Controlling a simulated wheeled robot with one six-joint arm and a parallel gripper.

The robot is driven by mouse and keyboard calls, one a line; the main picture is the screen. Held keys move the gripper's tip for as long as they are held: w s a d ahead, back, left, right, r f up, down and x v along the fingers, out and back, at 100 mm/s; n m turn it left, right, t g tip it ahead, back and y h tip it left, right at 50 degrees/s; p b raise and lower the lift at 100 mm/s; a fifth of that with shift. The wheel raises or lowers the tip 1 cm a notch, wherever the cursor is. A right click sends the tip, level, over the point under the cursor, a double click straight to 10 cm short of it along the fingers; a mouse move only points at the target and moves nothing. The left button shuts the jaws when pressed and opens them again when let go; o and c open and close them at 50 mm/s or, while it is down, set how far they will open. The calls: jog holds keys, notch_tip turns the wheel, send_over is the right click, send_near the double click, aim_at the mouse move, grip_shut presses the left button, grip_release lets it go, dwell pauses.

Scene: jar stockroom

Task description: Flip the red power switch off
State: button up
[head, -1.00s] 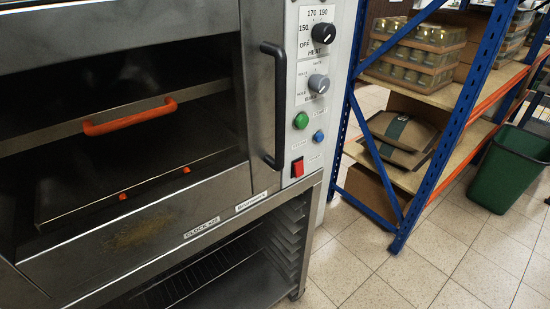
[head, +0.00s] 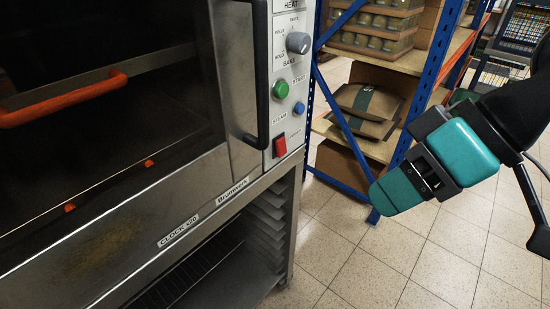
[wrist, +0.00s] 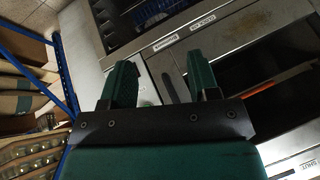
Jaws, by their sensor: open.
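The red power switch (head: 280,145) is a small red rocker low on the oven's control panel, below a green button (head: 280,89) and a blue button (head: 299,108). My gripper (head: 398,190) is to the right of the panel in the head view, well apart from the switch. In the wrist view, the two green fingers of my gripper (wrist: 160,76) are spread with nothing between them. The switch's on or off position is too small to tell.
The oven (head: 205,178) has an orange-handled rack inside and a dark vertical handle (head: 262,70) just left of the panel. A blue-framed shelf (head: 428,72) with jars and sacks stands behind. The tiled floor (head: 345,265) between them is clear.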

jog(key=w+a+f+n+t+y+b, duration=0.25)
jog(key=w+f+t+y+b, duration=0.2)
jog(key=w+f+b, duration=0.7)
jog(key=t+y+b, duration=0.3)
jog(key=t+b, duration=0.2)
jog(key=b, duration=0.8)
send_near(282, 139)
jog(key=shift+m, duration=0.25)
jog(key=p+x, duration=0.1)
jog(key=x, duration=0.7)
jog(key=shift+a, duration=0.2)
jog(key=shift+c, duration=0.4)
